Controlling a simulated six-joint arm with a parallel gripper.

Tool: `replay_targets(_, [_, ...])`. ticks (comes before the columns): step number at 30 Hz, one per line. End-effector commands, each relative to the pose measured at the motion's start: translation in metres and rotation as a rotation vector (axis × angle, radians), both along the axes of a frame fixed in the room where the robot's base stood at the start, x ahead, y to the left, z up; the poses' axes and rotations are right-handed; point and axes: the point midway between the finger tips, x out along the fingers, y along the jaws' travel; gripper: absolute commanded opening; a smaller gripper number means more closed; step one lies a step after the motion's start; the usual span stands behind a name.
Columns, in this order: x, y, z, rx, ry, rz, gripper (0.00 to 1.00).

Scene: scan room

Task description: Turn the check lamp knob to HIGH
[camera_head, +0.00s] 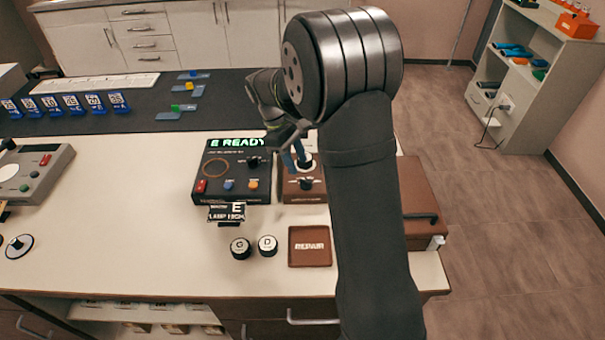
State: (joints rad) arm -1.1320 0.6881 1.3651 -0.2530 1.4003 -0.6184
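A black check unit (222,192) stands on the bench with a green display (236,142) reading "E READY". A dark knob (254,162) is on its upper right face; its labels are too small to read. A small card (227,213) in front reads "E" and "LAMP HIGH". A brown box (312,196) stands just right of the unit, with a dark knob (306,183) and a pale round part above it. Which knob is the check lamp's, and its setting, I cannot tell. My gripper (297,158) is over the brown box, partly hidden by my wrist; its fingers are unclear.
Two round pieces marked C (240,248) and D (267,245) stand in front of the unit, beside a brown "REPAIR" tray (294,262). A grey control box (36,172) is at the left. Blue tags (70,105) line the dark mat. The bench middle-left is clear.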

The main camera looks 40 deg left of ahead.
Motion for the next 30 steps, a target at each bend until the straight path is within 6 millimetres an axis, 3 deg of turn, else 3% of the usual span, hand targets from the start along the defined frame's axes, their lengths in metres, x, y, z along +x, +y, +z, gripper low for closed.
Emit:
replay_targets(3, [0.002,-0.009,-0.021,-0.003,0.002,-0.001,0.36])
replay_targets(9, [0.004,-0.017,-0.043,-0.001,0.002,-0.001,0.36])
replay_targets(20, [0.005,-0.019,-0.049,0.001,0.000,0.000,0.36])
replay_targets(21, [0.005,-0.019,-0.049,0.001,0.000,0.000,0.34])
replay_targets(26, [0.005,-0.019,-0.049,0.001,0.000,0.000,0.03])
replay_targets(30, [0.005,-0.019,-0.049,0.001,0.000,-0.001,0.00])
